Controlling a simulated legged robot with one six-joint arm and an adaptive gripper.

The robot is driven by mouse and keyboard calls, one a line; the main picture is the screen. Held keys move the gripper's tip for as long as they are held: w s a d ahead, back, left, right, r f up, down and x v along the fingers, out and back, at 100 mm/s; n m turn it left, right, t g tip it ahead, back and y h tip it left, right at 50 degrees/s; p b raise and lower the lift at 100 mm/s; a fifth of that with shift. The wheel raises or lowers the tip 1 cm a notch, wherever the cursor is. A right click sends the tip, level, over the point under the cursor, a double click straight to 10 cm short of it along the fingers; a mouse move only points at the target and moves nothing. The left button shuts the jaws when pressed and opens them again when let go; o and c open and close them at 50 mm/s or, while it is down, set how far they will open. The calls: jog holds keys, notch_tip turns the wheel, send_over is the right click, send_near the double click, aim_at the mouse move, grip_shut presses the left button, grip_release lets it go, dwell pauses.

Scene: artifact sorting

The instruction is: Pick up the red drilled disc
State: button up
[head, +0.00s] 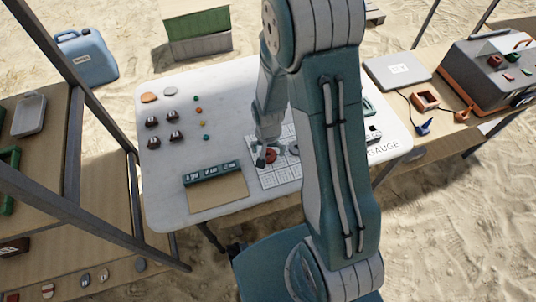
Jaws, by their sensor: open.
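The red drilled disc (270,155) lies on the white gridded sheet (268,178) on the white table. My gripper (266,160) is low over the sheet, at the disc, with its jaws open. The fingers are small in this view, and I cannot tell whether they touch the disc. My arm hides part of the sheet and the table to the right of the disc. A grey ring-shaped piece (293,149) lies just right of the disc, partly behind my arm.
A green labelled box (211,173) and a brown board (218,192) lie left of the sheet. Several dark brown pieces (152,122) and small coloured beads (197,111) lie farther left. The table's left front is clear.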

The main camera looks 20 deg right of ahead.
jog(key=shift+f, duration=0.55)
jog(key=c, duration=1.1)
jog(key=shift+r, duration=0.15)
